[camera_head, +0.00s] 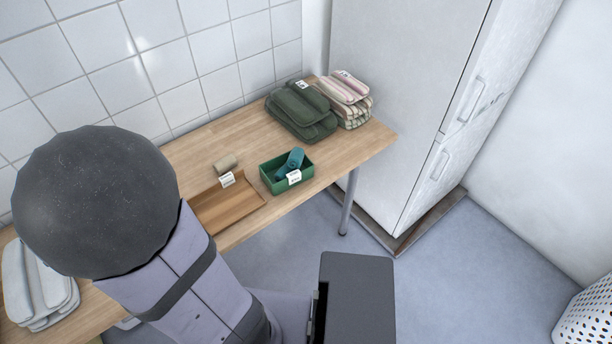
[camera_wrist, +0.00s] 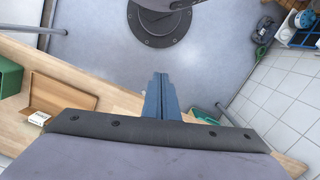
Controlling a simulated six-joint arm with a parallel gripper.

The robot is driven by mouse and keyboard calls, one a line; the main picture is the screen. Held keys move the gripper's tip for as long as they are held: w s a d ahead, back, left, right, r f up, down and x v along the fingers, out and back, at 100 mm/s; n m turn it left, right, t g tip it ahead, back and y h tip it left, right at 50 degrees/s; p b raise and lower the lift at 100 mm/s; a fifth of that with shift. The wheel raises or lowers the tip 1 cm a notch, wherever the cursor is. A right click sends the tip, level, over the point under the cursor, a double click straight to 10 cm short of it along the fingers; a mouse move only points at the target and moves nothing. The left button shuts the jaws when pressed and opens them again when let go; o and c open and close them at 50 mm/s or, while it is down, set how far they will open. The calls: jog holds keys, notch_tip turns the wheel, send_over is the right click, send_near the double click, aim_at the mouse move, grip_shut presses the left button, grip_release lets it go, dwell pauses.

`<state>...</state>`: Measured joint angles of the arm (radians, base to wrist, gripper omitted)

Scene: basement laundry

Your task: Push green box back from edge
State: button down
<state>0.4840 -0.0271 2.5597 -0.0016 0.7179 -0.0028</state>
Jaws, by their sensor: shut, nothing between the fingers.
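The green box (camera_head: 267,181) is an open-topped tray-like box with a white label on its front. It stands on the wooden table (camera_head: 368,145) close to the front edge and holds a teal rolled item (camera_head: 291,162). In the wrist view the green box (camera_wrist: 8,78) shows at the left border, partly cut off. My gripper (camera_wrist: 170,82) is in the wrist view, its blue fingers shut together and empty, to the right of the box and apart from it. In the head view my gripper is hidden behind my arm.
A shallow wooden tray (camera_head: 234,204) lies just left of the box, with a small beige item (camera_head: 226,162) behind it. Folded green towels (camera_head: 301,112) and striped towels (camera_head: 355,112) are stacked at the right back. White folded towels (camera_head: 35,285) lie far left. A white cabinet (camera_head: 400,90) stands right.

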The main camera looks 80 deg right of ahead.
jog(key=s+d+f+m+b, duration=0.1)
jog(key=s+d+f+m, duration=0.25)
jog(key=s+d, duration=0.45)
jog(key=s+d+f+m+t+y+b, duration=0.1)
jog(key=s+d+f+m, duration=0.2)
jog(key=s+d+m, duration=0.5)
jog(key=s+d+f+m+b, duration=0.1)
jog(key=s+d+f+b, duration=0.3)
jog(key=d, duration=0.7)
jog(key=s+d+r+n+h+p, duration=0.1)
jog(key=s+d+r+n+p, duration=0.1)
jog(key=s+d+r+n, duration=0.3)
jog(key=shift+d+r+n+h, duration=0.3)
jog(key=shift+d+r+n, duration=1.6)
jog(key=shift+d, duration=1.75)
jog(key=shift+r+m, duration=0.2)
jog(key=shift+m, duration=0.05)
